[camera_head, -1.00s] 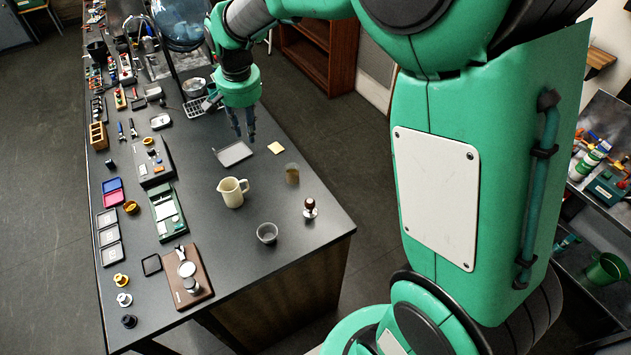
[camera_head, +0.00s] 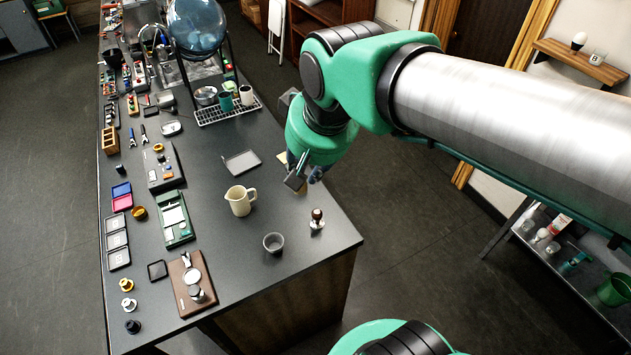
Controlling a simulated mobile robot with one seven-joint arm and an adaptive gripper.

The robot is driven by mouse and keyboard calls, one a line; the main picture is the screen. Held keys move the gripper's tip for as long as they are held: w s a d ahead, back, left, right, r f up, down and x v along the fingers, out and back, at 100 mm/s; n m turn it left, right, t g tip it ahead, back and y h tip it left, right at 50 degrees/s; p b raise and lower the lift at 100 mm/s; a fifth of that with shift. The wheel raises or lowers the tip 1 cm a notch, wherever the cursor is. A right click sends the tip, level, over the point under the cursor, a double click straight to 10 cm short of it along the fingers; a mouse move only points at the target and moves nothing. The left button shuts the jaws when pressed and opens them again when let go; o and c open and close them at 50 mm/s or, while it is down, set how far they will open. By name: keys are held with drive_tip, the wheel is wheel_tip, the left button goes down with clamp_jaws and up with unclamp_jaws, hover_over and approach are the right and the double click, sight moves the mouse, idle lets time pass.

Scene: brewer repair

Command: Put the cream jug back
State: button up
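The cream jug (camera_head: 239,202) stands upright on the dark worktop, its handle toward the right. My gripper (camera_head: 304,179) points down over the worktop, to the right of the jug and a little farther back, apart from it. My wrist hides part of the fingers, and I cannot tell how far they are apart.
A grey cup (camera_head: 273,243) and a tamper-like tool (camera_head: 317,218) stand near the front right edge. A flat grey tray (camera_head: 241,162) lies behind the jug. A drip rack (camera_head: 228,113) with cups is farther back. Many small parts line the left side.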

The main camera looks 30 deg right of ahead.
drive_tip(key=s+f+n, duration=0.1)
drive_tip(key=s, duration=0.6)
drive_tip(key=shift+t, duration=0.4)
drive_tip(key=shift+s+d+f, duration=0.1)
wheel_tip(320, 180, down, 14)
drive_tip(key=b, duration=1.4)
drive_tip(key=shift+f+b, duration=0.2)
drive_tip(key=shift+b, duration=0.15)
